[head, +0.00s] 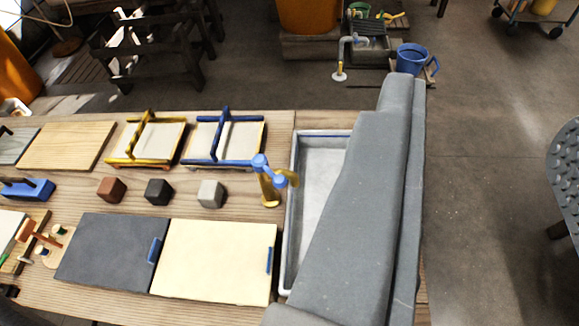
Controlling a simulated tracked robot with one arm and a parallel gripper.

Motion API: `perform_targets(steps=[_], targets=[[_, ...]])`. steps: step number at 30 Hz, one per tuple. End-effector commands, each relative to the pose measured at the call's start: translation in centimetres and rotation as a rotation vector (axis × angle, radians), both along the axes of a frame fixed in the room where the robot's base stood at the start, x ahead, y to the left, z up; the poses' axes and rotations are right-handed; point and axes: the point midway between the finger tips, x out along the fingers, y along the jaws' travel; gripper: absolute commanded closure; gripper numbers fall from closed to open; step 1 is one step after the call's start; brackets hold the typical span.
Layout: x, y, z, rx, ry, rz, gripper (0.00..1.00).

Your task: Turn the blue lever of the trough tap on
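The trough (310,205), a pale grey basin with a blue edge at its far end, is set at the right end of the wooden bench. A brass-yellow tap (269,192) stands at its left side, with a short spout pointing right over the trough's rim. The blue lever (261,164) sits on top of the tap, slanting down to the right. Nothing touches it. My grey arm covers much of the trough's right side. My gripper's fingers do not show.
A cream board (215,260) and a dark board (105,250) lie in front. A blue mug (411,58) is beyond the bench.

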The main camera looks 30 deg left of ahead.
Motion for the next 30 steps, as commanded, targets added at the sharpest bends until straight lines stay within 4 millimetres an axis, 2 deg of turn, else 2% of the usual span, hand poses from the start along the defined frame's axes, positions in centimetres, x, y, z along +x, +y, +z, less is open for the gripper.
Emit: perform_targets(steps=[5, 7, 10, 13, 16, 19, 23, 27, 29, 30], targets=[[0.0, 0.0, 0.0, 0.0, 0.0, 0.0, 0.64], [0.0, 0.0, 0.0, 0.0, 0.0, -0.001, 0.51], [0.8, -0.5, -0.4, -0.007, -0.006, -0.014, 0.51], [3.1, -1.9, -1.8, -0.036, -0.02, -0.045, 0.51], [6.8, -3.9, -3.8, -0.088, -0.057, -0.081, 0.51], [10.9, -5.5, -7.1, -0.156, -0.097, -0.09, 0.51], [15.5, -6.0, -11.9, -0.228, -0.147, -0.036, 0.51], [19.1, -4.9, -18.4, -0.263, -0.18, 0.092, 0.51], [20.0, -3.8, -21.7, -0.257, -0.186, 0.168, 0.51], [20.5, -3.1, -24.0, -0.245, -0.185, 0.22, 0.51]])
